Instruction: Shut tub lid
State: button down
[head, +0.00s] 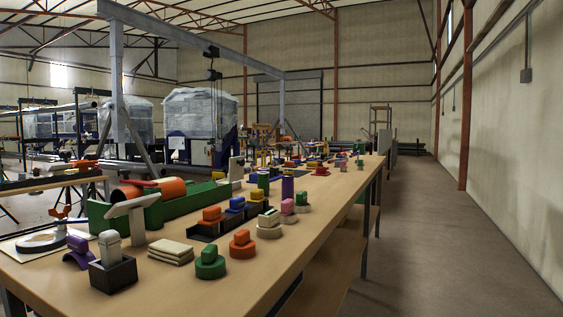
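No tub with an open lid can be made out for certain. On the near end of the long wooden table (165,298) stands a small black box (113,275) with a light grey block (110,246) upright in its top. To its right are low round pieces with raised grips: a green one (210,264), an orange one (243,246) and a beige one (269,228). They look like lidded tubs or knobs; I cannot tell which. My gripper is not in view.
A white T-shaped stand (138,217), a stack of beige slabs (171,252) and a green holder (105,222) with an orange cylinder (171,188) crowd the near left. Small coloured items continue along the table. A bare concrete aisle (440,250) runs along the right.

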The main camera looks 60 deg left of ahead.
aim_at(237, 164)
jog(key=u, duration=0.35)
jog(key=i, duration=1.9)
jog(key=u, duration=1.85)
jog(key=i, duration=0.95)
jog(key=u, duration=0.8)
